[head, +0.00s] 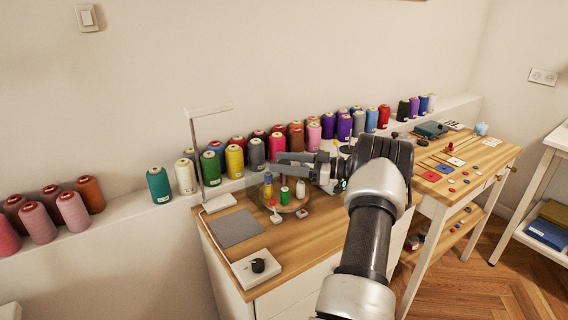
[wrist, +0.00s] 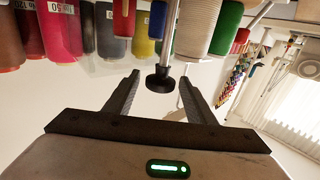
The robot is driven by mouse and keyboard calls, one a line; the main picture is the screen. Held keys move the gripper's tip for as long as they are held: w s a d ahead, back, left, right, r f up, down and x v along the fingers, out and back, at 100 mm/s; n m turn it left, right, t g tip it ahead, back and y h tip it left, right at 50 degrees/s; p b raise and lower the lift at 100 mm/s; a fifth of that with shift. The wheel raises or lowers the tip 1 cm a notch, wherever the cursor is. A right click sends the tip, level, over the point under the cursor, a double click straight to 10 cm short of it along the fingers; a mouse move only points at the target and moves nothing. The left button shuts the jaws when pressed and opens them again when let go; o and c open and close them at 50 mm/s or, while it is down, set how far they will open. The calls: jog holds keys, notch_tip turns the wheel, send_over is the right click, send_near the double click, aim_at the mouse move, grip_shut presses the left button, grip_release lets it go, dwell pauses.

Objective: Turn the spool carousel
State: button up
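The spool carousel (head: 262,206) is a round wooden turntable on the workbench. Several small spools stand on it, among them a white spool (head: 300,190), a green spool (head: 285,196) and a yellow-and-blue one (head: 268,188). My gripper (head: 281,167) reaches in from the right, just above the spools, with its fingers pointing left. In the wrist view my gripper (wrist: 160,77) is open. A black knob (wrist: 158,82) on a metal post appears upside down between the fingertips, with gaps on both sides. Whether it is within their reach in depth, I cannot tell.
Large thread cones (head: 277,146) line the wall ledge behind the bench. A thin lamp stand (head: 197,150) rises left of the carousel. A grey mat (head: 235,228) and a white box with a black dial (head: 257,266) lie in front. A second table (head: 480,165) stands at right.

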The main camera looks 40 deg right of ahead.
jog(key=p+v, duration=0.1)
jog(key=v, duration=1.6)
jog(key=shift+s+d, duration=0.2)
